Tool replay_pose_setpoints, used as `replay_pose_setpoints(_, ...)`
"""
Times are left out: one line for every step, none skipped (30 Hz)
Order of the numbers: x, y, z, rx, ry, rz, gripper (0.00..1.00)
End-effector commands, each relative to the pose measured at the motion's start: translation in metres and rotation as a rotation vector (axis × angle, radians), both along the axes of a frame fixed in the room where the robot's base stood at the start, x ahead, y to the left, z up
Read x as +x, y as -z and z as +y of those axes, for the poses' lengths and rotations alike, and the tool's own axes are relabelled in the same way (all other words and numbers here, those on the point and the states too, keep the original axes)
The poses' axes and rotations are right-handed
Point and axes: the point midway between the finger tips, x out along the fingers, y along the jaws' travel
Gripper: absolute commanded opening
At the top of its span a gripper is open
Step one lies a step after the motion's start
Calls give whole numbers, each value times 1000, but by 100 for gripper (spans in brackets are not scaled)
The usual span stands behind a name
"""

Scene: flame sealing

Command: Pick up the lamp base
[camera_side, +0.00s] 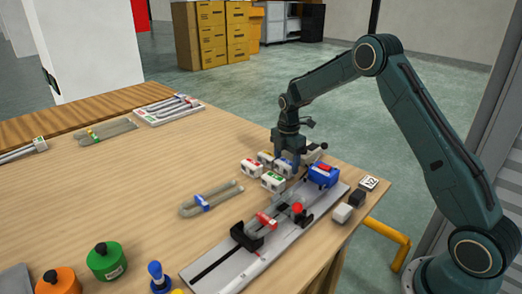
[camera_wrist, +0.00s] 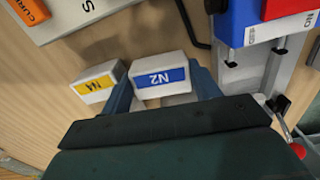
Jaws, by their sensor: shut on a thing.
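The lamp base is most likely the white block with a blue label marked N2 (camera_wrist: 160,76); it sits between my fingers in the wrist view. In the side view its blue-labelled face (camera_side: 283,169) shows just under the jaws. My gripper (camera_side: 287,161) points down at the far right part of the table, shut on this block, with one finger on each side. A similar white block with a yellow label (camera_wrist: 97,83) is beside it in the wrist view. I cannot tell whether the held block still touches the table.
White blocks with red labels (camera_side: 250,168) and a green label (camera_side: 272,181) stand close by. A blue and red device (camera_side: 322,175) is right of my gripper, on a long rail (camera_side: 218,276). A bent tube with a blue band (camera_side: 203,203) lies left. Table front-left holds bottles.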

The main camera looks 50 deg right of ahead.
Motion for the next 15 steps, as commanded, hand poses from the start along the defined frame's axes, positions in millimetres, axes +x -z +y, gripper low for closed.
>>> replay_pose_setpoints(0,-6,0,0,0,-2,38)
replay_pose_setpoints(0,-9,0,0,0,-2,38)
replay_pose_setpoints(0,-14,0,-1,0,-3,38)
replay_pose_setpoints(1,-19,0,-1,0,-4,38)
replay_pose_setpoints(1,-23,0,-1,0,-4,38)
replay_pose_setpoints(1,-30,0,-1,0,-4,38)
replay_pose_setpoints(1,-35,0,-1,0,-5,38)
replay_pose_setpoints(1,-40,0,-1,0,-4,38)
replay_pose_setpoints(1,-48,0,-1,0,-5,38)
replay_pose_setpoints(1,-54,0,-1,0,-4,38)
replay_pose_setpoints(1,-60,0,-1,0,-5,38)
replay_pose_setpoints(1,-70,0,-1,0,-5,38)
replay_pose_setpoints(1,-76,0,-2,0,-6,38)
replay_pose_setpoints(0,-82,0,-1,0,-4,38)
replay_pose_setpoints(1,-92,0,-2,0,-6,38)
